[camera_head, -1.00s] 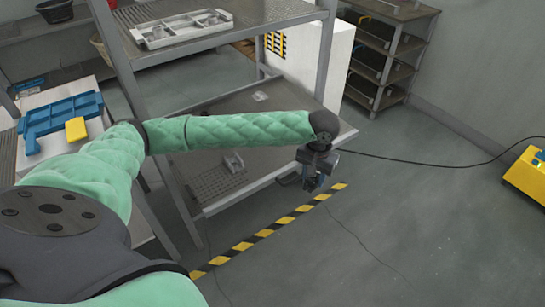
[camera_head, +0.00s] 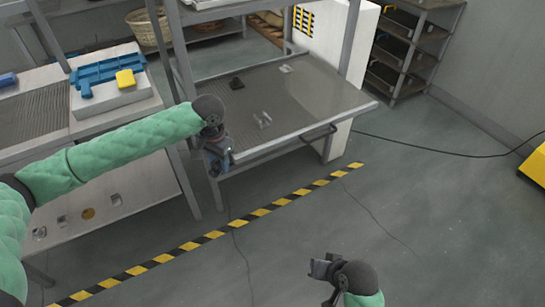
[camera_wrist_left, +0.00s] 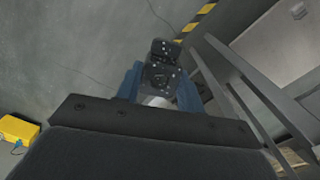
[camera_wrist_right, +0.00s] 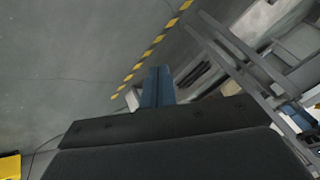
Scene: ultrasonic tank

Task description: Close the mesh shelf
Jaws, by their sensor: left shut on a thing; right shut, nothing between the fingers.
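The mesh shelf (camera_head: 325,88) is a grey tray in a metal rack, with its front edge jutting out toward me. My left gripper (camera_head: 218,165) is at the left front corner of the shelf, left of that handle. In the left wrist view its blue fingers (camera_wrist_left: 160,88) are on both sides of a dark block with screws (camera_wrist_left: 160,68); I cannot tell what the block belongs to. My right gripper (camera_head: 320,269) is shut and empty, low over the floor in front; its fingers meet in the right wrist view (camera_wrist_right: 158,86).
Small metal pieces (camera_head: 264,119) lie on the shelf. A bench with a blue tool (camera_head: 105,70) and a yellow block (camera_head: 125,79) stands at the left. Striped tape (camera_head: 235,223) crosses the floor. A black cable (camera_head: 430,149) runs to a yellow box (camera_head: 535,165).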

